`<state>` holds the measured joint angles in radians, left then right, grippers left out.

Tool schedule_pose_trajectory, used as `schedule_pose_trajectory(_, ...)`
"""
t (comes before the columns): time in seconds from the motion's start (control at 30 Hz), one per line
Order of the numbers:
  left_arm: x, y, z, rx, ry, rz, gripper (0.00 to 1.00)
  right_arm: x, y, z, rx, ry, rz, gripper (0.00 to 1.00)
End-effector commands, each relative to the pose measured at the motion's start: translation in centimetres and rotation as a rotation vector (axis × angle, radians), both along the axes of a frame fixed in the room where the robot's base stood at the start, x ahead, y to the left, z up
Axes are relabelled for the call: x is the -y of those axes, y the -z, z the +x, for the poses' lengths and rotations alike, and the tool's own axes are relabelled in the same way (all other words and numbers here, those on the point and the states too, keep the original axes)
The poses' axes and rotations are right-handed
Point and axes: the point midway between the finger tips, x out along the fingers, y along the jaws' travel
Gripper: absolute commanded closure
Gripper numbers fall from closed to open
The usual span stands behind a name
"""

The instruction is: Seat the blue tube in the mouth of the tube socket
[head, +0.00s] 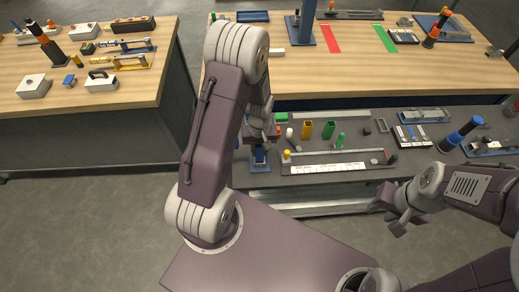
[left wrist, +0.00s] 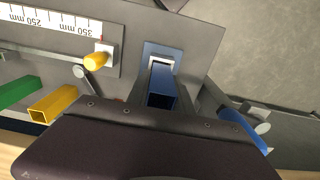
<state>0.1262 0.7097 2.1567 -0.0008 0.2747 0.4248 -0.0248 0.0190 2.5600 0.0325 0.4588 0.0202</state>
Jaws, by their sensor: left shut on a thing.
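The blue tube (left wrist: 161,98) shows in the left wrist view with its open square end toward the camera. My left gripper (left wrist: 162,88) is shut on it. The tube socket (left wrist: 163,49) is a blue block with a pale square rim at its mouth, directly behind the tube. The tube lines up with the mouth and overlaps it; how deep it sits is hidden. In the head view my left gripper (head: 262,132) is above the blue socket (head: 259,158), at the left end of the grey bench. My right gripper (head: 398,214) hangs off the bench's front edge; its jaw gap is unclear.
A ruler fixture (head: 328,167) with a yellow peg (left wrist: 97,59) lies beside the socket. A yellow tube (left wrist: 53,105) and a green tube (left wrist: 20,91) stand close by. A blue-handled part (left wrist: 245,128) is on the wrist view's right. Wooden tables (head: 350,75) stand behind and left.

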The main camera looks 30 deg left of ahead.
Motion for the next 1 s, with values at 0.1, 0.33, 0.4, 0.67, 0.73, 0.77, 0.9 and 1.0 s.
schedule_pose_trajectory(0.1,0.0,0.4,0.0,0.000,0.000,0.000,1.00,0.0,0.4,0.0,0.000,0.000,0.000,0.64)
schedule_pose_trajectory(0.33,0.0,1.0,0.0,0.000,0.000,0.000,1.00,0.0,0.8,0.0,0.000,0.000,0.000,0.64)
schedule_pose_trajectory(0.4,0.0,1.2,0.0,0.000,0.000,0.000,1.00,0.0,0.9,0.0,0.000,0.000,0.000,0.64)
schedule_pose_trajectory(0.67,0.0,1.8,0.0,0.000,0.000,0.000,1.00,0.0,1.4,0.0,0.000,0.000,0.000,0.64)
schedule_pose_trajectory(0.73,0.0,2.0,0.0,0.000,0.000,0.000,1.00,0.0,1.5,0.0,0.000,0.000,0.000,0.64)
schedule_pose_trajectory(0.77,0.0,2.1,0.0,0.000,0.000,0.000,1.00,0.0,1.6,0.0,0.000,0.000,0.000,0.64)
schedule_pose_trajectory(0.9,0.0,2.4,0.0,0.000,0.000,0.000,1.00,0.0,1.9,0.0,0.000,0.000,0.000,0.64)
schedule_pose_trajectory(1.0,0.0,2.7,0.0,0.000,0.000,0.000,1.00,0.0,2.1,0.0,0.000,0.000,0.000,0.64)
